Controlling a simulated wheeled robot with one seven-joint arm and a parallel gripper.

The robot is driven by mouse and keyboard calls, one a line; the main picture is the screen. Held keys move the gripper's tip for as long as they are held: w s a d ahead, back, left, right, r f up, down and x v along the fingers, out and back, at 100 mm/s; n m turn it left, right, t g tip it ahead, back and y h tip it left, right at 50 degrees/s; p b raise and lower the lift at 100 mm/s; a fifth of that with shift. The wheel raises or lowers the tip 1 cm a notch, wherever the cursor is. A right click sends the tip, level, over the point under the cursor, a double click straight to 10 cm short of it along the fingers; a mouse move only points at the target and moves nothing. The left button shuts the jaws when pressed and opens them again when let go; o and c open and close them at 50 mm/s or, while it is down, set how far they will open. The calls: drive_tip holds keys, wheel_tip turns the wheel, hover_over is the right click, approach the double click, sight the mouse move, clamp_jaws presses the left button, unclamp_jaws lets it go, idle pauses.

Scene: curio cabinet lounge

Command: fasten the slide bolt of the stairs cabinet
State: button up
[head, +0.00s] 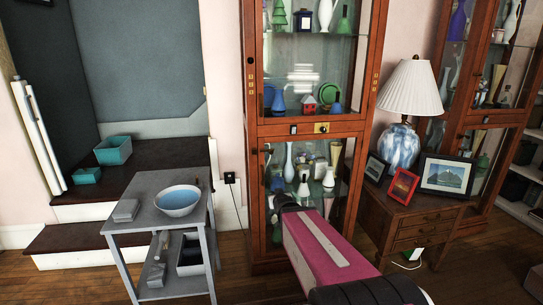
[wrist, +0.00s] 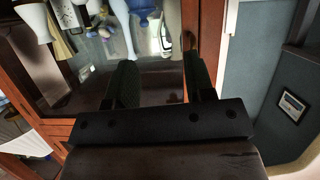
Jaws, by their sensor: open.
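The stairs cabinet (head: 251,90) is a tall wooden, glass-fronted case beside the dark steps. A brass plate with a dark knob (head: 322,128) sits on the rail between its upper and lower doors. I cannot tell for certain which is the slide bolt. My gripper (head: 280,200) is low in front of the lower door's left side. In the wrist view my gripper (wrist: 161,78) has its two dark fingers spread with nothing between them. A small brown handle (wrist: 187,42) shows close past the right fingertip; contact is unclear.
A grey cart (head: 142,225) with a blue bowl (head: 178,201) stands left of the cabinet. A wooden side table (head: 410,222) with a lamp (head: 412,90) and picture frames stands right. Glassware (head: 328,178) fills the shelves behind the glass. Some floor shows between cart and cabinet.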

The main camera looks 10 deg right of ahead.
wheel_tip(320, 180, up, 7)
drive_tip(key=w+t, duration=0.2)
drive_tip(key=t, duration=0.3)
drive_tip(key=n+t+y, duration=0.1)
drive_tip(key=t, duration=0.3)
approach(271, 153)
drive_tip(key=x, duration=0.9)
drive_tip(key=shift+w, duration=0.2)
clamp_jaws()
